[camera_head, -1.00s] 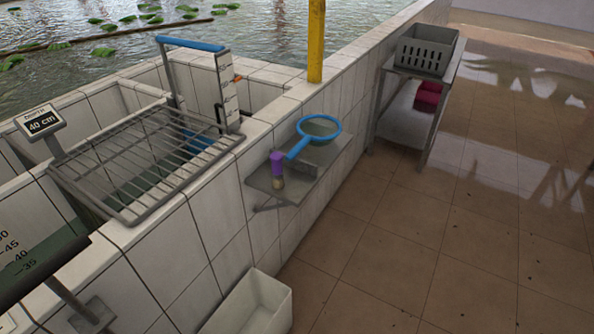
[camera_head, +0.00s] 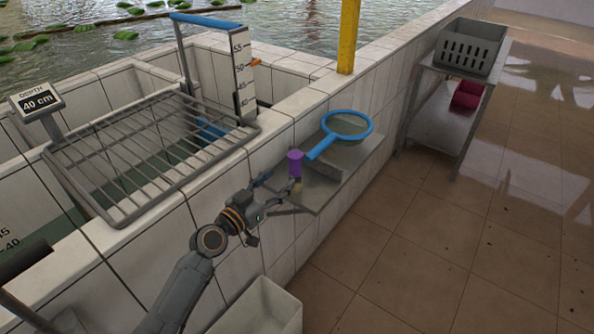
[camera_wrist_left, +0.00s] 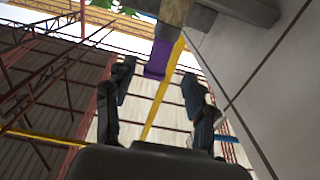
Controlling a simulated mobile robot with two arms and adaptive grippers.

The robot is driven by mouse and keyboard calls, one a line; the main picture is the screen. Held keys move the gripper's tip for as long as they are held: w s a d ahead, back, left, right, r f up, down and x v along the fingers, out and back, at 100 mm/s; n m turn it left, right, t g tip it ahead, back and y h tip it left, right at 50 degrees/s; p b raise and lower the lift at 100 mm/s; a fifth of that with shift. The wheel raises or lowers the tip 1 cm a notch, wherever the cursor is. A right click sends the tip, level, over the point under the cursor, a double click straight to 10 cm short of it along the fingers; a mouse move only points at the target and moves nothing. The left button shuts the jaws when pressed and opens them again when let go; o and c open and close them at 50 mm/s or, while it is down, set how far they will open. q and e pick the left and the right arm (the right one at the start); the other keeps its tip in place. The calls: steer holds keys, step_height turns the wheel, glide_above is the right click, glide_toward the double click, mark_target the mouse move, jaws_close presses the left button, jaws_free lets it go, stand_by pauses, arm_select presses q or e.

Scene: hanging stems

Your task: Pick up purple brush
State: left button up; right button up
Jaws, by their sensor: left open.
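The purple brush (camera_head: 295,163) stands upright on the small grey wall shelf (camera_head: 325,195), purple handle up and tan bristles below. My left gripper (camera_head: 277,185) is open, low beside the brush at the shelf's left end. In the left wrist view the purple brush (camera_wrist_left: 157,60) shows beyond and between the open fingers of my left gripper (camera_wrist_left: 158,88), apart from them. Its tan end is at the top of that picture. The bristles are partly hidden by the gripper in the head view. My right gripper does not show.
A blue-rimmed net (camera_head: 347,125) lies on the shelf, its handle reaching close to the brush. A wire rack (camera_head: 150,150) spans the tiled basin on the left. A white bin (camera_head: 262,310) stands below. A grey crate (camera_head: 470,46) is on a side table.

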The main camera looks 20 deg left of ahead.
mark_target(292, 169)
arm_select(q)
steer(key=x, duration=0.3)
steer(key=shift+p+x, duration=0.45)
steer(key=shift+x, duration=2.2)
steer(key=shift+s, duration=0.1)
steer(key=shift+c, duration=0.4)
jaws_close()
